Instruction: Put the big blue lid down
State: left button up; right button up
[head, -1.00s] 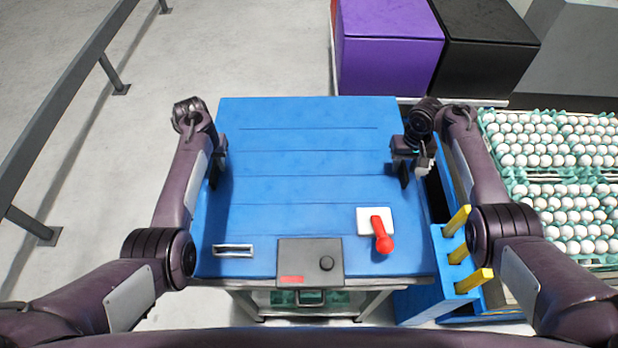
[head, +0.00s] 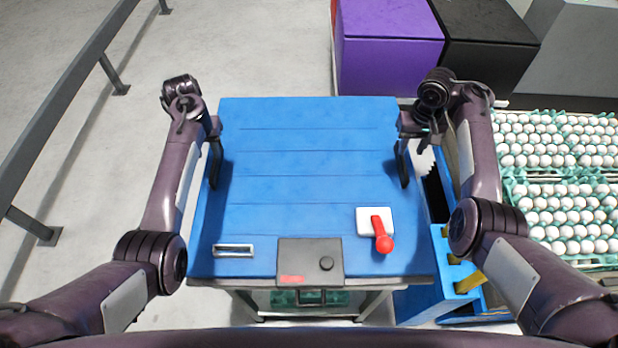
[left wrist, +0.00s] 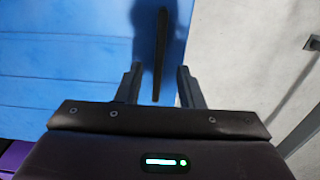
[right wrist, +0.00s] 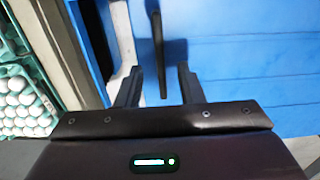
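The big blue lid (head: 305,150) lies flat and level over the stand, with a dark handle on its left side (head: 215,170) and another on its right side (head: 402,165). My left gripper (head: 214,135) is at the left edge of the lid. In the left wrist view its fingers (left wrist: 159,85) are apart, with the left handle (left wrist: 161,45) between them and gaps on both sides. My right gripper (head: 408,135) is at the right edge. Its fingers (right wrist: 160,85) are also apart around the right handle (right wrist: 158,45), with gaps on both sides.
A white plate with a red lever (head: 381,235) and a grey box (head: 310,262) are at the near side. A blue holder with yellow pieces (head: 465,285) is at the lower right. Egg trays (head: 560,190) stand at right. Purple (head: 390,50) and black (head: 485,45) boxes are behind.

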jog(key=shift+r, duration=2)
